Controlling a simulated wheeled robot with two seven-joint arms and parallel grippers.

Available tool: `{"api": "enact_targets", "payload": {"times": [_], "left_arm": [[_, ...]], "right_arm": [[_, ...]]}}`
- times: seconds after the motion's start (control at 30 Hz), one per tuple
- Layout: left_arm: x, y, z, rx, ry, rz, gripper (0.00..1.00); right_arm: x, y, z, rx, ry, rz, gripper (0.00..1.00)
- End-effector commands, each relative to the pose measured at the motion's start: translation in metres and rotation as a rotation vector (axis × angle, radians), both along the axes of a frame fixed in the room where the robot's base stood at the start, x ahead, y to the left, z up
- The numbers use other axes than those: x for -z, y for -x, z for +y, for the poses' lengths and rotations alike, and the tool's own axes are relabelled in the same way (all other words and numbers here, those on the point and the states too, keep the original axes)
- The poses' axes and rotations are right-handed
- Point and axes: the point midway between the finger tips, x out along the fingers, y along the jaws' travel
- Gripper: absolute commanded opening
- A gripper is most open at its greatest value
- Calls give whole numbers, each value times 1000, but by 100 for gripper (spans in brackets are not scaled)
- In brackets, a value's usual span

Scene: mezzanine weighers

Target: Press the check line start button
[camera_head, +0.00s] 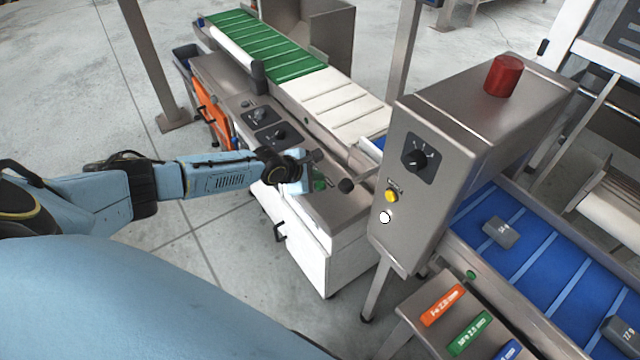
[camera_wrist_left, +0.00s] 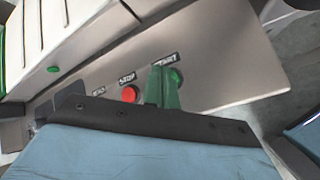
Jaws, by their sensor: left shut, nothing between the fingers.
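The check line start button (camera_wrist_left: 177,76) is a green round button on the steel panel, under a START label (camera_wrist_left: 165,58) in the left wrist view. A red button (camera_wrist_left: 130,93) under a STOP label sits to its left. My left gripper (camera_head: 318,183) is over the panel of the white-fronted machine in the head view. Its green fingers (camera_wrist_left: 162,82) are shut and empty, with their tips right beside the green button and partly overlapping it in the left wrist view. I cannot tell whether they touch it. My right gripper is not in view.
A steel box (camera_head: 440,170) with a black knob, yellow and white buttons and a red top cap stands to the right. A blue belt (camera_head: 545,255) carries grey blocks. A green and white conveyor (camera_head: 265,45) runs behind the panel.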

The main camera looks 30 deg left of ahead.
Motion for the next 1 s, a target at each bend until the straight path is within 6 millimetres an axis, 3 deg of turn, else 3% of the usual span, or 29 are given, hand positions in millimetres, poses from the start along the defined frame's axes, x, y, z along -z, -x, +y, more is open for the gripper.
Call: {"api": "enact_targets", "payload": {"times": [1.0], "left_arm": [[9,0,-1,-1,3,1,0]], "right_arm": [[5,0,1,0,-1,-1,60]]}}
